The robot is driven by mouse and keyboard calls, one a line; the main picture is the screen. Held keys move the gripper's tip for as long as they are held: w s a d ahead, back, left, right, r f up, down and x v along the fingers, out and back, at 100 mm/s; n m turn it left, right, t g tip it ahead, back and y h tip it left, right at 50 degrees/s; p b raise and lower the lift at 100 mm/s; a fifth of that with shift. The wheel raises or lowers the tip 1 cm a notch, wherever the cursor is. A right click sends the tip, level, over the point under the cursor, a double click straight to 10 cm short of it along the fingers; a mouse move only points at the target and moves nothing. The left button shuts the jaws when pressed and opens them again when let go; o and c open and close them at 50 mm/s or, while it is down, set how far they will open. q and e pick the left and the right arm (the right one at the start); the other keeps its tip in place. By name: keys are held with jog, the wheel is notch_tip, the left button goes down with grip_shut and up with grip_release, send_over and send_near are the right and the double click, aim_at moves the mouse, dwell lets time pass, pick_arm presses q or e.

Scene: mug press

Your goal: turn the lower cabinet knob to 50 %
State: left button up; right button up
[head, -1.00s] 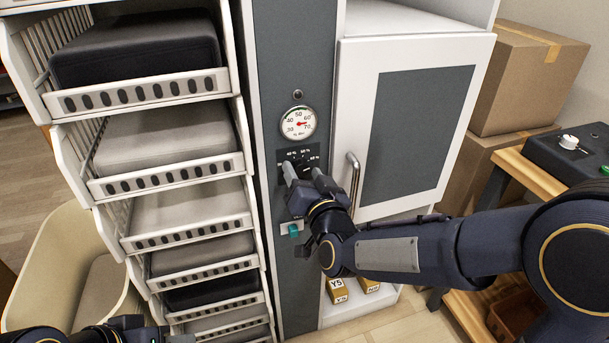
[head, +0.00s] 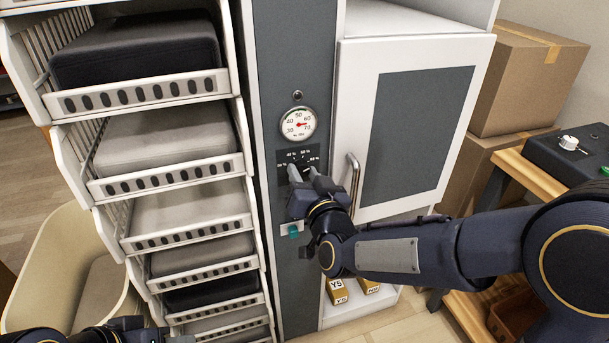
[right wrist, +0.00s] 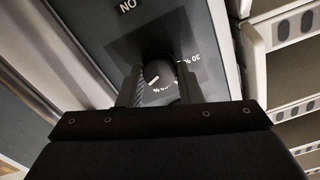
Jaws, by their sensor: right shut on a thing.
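The lower cabinet knob (right wrist: 158,73) is a dark round knob with a white mark, on a panel with printed percent figures. In the right wrist view it sits between the two fingers of my right gripper (right wrist: 157,88), which is shut on it. In the head view my right gripper (head: 304,173) reaches the dark scale plate (head: 288,157) below the gauge and mostly hides the knob. The knob's exact setting is hard to read. Only part of my left gripper (head: 150,332) shows at the bottom left edge; its fingers cannot be made out.
A round gauge (head: 298,123) sits above the scale plate. The white cabinet door (head: 358,75) with its metal handle (head: 353,183) is close on the right. A rack of pull-out trays (head: 165,158) stands on the left. A teal switch (head: 293,231) is below the gripper.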

jog(key=n, duration=0.4)
jog(key=shift+n+p, duration=0.45)
jog(key=shift+n, duration=1.85)
jog(key=o, duration=1)
jog(key=shift+s, duration=0.1)
jog(key=v, duration=0.7)
jog(key=shift+s+p, duration=0.3)
jog(key=shift+p, duration=0.1)
